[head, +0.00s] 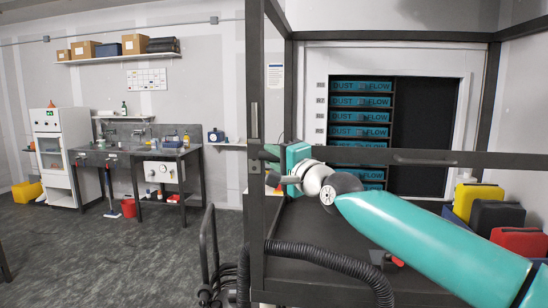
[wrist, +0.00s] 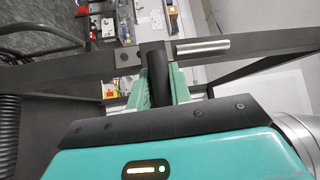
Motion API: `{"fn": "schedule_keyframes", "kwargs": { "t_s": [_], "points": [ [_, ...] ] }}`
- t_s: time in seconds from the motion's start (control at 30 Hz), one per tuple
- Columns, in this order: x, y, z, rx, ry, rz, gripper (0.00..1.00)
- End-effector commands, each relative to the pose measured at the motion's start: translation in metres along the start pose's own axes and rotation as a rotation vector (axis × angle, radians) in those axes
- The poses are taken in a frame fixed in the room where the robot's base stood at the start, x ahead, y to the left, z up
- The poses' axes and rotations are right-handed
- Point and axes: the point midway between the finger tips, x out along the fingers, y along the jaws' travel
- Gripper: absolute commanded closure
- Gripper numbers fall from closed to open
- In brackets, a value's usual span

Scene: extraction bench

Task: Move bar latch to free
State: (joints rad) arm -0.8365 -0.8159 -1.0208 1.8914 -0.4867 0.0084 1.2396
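The bar latch appears as a dark, rounded handle (wrist: 156,68) standing out from the dark metal frame post in the wrist view. In the head view its dark end (head: 266,155) shows beside the post, and the rest is hidden. My gripper (wrist: 157,92) has its green fingers on both sides of the handle, and the handle fills the gap between them. In the head view my gripper (head: 274,158) reaches left to the post. A silver cylinder (wrist: 203,46) sits on the same post, just right of the handle in the wrist view.
A dark horizontal bar (head: 430,158) crosses the frame behind my arm. Beyond it stands a rack of teal boxes (head: 360,101). Coloured containers (head: 497,215) stand at the right. A black hose (head: 330,258) crosses low in front. Open floor (head: 95,245) lies left.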

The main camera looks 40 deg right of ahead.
Motion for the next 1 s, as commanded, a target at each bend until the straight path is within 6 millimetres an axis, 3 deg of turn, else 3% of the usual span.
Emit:
{"fn": "schedule_keyframes", "kwargs": {
  "t_s": [0.53,1.0],
  "points": [
    [-0.0004,-0.0006,-0.0004,-0.06,-0.016,0.057,1.0],
    [-0.0013,0.0027,-0.0014,-0.33,-0.087,0.326,1.0]
  ]
}}
